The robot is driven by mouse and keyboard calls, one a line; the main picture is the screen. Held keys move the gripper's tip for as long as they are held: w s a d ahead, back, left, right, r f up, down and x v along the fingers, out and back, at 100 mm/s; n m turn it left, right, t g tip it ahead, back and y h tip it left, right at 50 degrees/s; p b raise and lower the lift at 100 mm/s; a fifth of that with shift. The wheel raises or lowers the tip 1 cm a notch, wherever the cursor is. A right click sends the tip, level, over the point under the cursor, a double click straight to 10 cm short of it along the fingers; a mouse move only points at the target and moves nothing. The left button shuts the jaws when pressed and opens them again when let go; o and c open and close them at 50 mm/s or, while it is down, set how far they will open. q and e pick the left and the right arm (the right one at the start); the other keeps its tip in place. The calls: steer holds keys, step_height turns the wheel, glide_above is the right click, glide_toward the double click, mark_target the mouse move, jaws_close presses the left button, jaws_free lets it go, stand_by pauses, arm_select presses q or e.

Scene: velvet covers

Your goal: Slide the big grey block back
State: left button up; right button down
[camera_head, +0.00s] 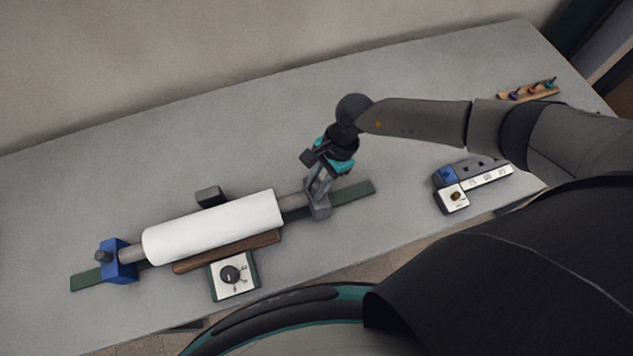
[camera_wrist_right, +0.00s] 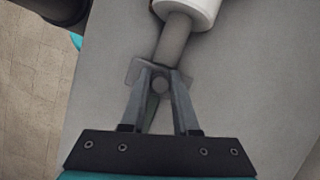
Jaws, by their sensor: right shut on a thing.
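The big grey block (camera_head: 321,211) sits on the right part of a long green rail (camera_head: 357,192), at the right end of a grey shaft (camera_head: 293,202). My right gripper (camera_head: 315,189) reaches down onto it from behind and is shut on it. In the right wrist view the gripper's fingers (camera_wrist_right: 160,77) close in on the middle of the grey block (camera_wrist_right: 135,69), with the shaft (camera_wrist_right: 174,38) just beyond. The fingers hide part of the block. A white roll (camera_head: 213,227) is on the shaft. My left gripper is not in view.
A blue block (camera_head: 121,261) with a dark knob stands at the rail's left end. A brown bar (camera_head: 226,252) and a dial box (camera_head: 233,276) lie in front of the roll, a small dark block (camera_head: 210,197) behind. Bare rail extends right of the grey block. A switch unit (camera_head: 453,198) lies further right.

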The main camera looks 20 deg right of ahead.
steer(key=d+b, duration=0.5)
steer(key=d, duration=0.7)
steer(key=shift+w+d, duration=0.25)
steer(key=c, duration=0.7)
jaws_free()
steer(key=shift+o, duration=0.2)
steer(key=v, duration=1.5)
steer(key=shift+r, duration=0.2)
steer(key=shift+s, duration=0.1)
